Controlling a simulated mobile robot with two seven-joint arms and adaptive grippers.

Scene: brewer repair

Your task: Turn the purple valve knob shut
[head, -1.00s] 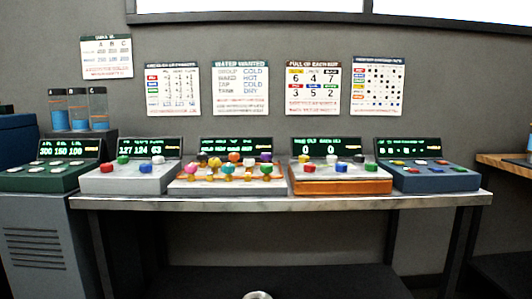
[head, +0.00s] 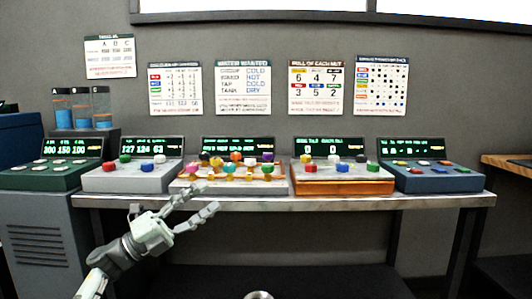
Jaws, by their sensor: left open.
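The purple valve knob (head: 267,157) is small and sits in the back row of knobs, toward the right, on the middle console (head: 180,187) on the bench. Its exact turn angle is too small to tell. My left gripper (head: 206,198) is open and empty, its two fingers spread. In the picture it is in front of the bench's front edge, below and left of the purple knob, apart from it. Its fingertips overlap the console's lower front in the picture. My right gripper is not in view.
Black, orange, yellow and other coloured knobs crowd around the purple one. Other consoles stand on both sides, including an orange-based one (head: 345,188) and a blue one (head: 440,184). The metal bench edge (head: 400,201) runs in front. Instruction sheets hang on the wall.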

